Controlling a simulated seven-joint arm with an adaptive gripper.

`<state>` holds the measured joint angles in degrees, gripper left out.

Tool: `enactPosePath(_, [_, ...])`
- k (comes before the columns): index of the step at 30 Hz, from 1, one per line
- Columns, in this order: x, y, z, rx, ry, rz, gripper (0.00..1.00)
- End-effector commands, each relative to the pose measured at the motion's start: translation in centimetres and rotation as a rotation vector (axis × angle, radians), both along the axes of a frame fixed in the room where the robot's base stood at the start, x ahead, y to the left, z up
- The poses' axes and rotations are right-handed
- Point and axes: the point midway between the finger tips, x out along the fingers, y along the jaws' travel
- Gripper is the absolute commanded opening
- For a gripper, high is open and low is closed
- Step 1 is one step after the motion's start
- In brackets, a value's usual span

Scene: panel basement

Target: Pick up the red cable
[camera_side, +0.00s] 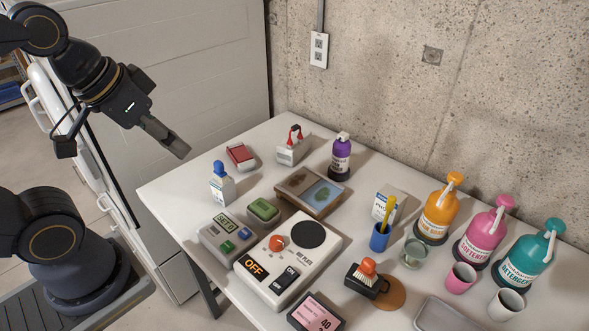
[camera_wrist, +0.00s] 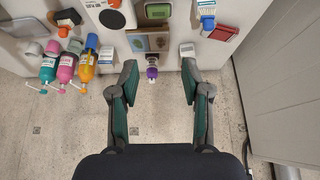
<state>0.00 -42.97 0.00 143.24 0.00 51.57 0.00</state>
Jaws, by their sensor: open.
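The red cable (camera_side: 296,132) is a small red loop with dark ends on top of a pale grey box (camera_side: 292,150), near the back of the white table. In the wrist view the pale box (camera_wrist: 187,50) is beside one fingertip, but I cannot make out the cable there. My gripper (camera_side: 179,149) is above and to the left of the table's back left corner, apart from the cable. In the wrist view my gripper (camera_wrist: 159,72) has its two fingers spread wide with nothing held between them.
A red box (camera_side: 240,156) and a purple bottle (camera_side: 341,157) flank the pale box. A blue-capped bottle (camera_side: 221,183), a picture tray (camera_side: 310,191) and a hot plate (camera_side: 288,262) stand nearer. A concrete wall (camera_side: 400,80) rises behind the table.

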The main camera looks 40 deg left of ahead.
Motion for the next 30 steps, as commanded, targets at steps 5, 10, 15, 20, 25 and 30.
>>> enactPosePath(5, [0.0,0.0,0.0,0.008,-0.003,-0.014,0.47])
enactPosePath(10, [3.6,-0.2,4.9,0.031,-0.103,-0.063,0.47])
enactPosePath(15, [11.7,0.4,9.4,0.057,-0.132,-0.087,0.47])
enactPosePath(20, [20.7,2.2,9.9,0.067,-0.112,-0.087,0.47])
enactPosePath(25, [29.2,5.3,5.8,0.049,-0.051,-0.062,0.47])
enactPosePath(30, [33.0,8.1,-0.1,0.018,0.032,-0.023,0.47])
